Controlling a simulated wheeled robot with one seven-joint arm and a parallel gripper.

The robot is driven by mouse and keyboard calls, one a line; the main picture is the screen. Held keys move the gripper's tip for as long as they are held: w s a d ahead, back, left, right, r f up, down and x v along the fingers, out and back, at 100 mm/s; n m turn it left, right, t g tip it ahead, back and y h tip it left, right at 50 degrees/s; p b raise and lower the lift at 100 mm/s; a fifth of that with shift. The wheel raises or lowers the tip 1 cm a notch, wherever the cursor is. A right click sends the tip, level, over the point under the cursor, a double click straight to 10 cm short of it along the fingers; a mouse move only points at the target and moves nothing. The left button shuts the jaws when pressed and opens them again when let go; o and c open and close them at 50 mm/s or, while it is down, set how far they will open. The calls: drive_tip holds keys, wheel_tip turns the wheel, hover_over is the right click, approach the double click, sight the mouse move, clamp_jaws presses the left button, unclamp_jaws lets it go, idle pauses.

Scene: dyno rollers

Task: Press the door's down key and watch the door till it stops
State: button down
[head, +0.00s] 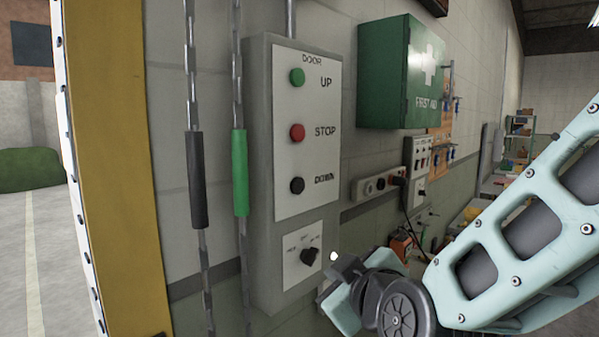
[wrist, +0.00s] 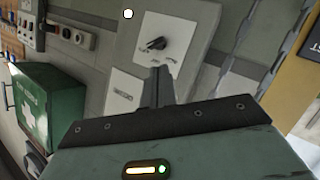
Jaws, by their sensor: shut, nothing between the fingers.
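The grey door control box (head: 262,130) is on the wall, with a green UP key (head: 297,77), a red STOP key (head: 297,132) and a black DOWN key (head: 297,185). A black rotary selector (head: 309,256) is below them. My gripper (head: 338,270) is at the lower right of the box, below the DOWN key's height. In the wrist view, my shut, empty fingers (wrist: 158,80) lie across the view below the selector (wrist: 156,43). Part of the key plate (wrist: 122,92) shows beside them; the DOWN key is not visible there. I cannot make out the door itself.
Chains with a black grip (head: 196,180) and a green grip (head: 239,172) hang left of the box. A yellow post (head: 118,170) stands further left. A first aid cabinet (head: 400,72) and a socket strip (head: 378,185) are on the wall to the right.

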sight(298, 186)
drive_tip(key=w+d+r+t+h+p, duration=0.1)
drive_tip(key=r+t, duration=0.1)
drive_tip(key=r, duration=0.3)
drive_tip(key=w+d+r+t+h+p, duration=0.1)
drive_tip(key=w+r+t+h+p, duration=0.1)
drive_tip(key=r, duration=0.4)
drive_tip(key=shift+d+t, duration=0.3)
drive_tip(key=shift+t, duration=0.3)
drive_tip(key=w+a+p, duration=0.1)
drive_tip(key=w+a, duration=0.4)
drive_tip(key=a, duration=0.2)
drive_tip(key=shift+w, duration=0.25)
drive_tip(key=shift+p, duration=0.3)
idle(0.8)
drive_tip(key=shift+w+a, duration=0.25)
drive_tip(key=shift+a, duration=0.05)
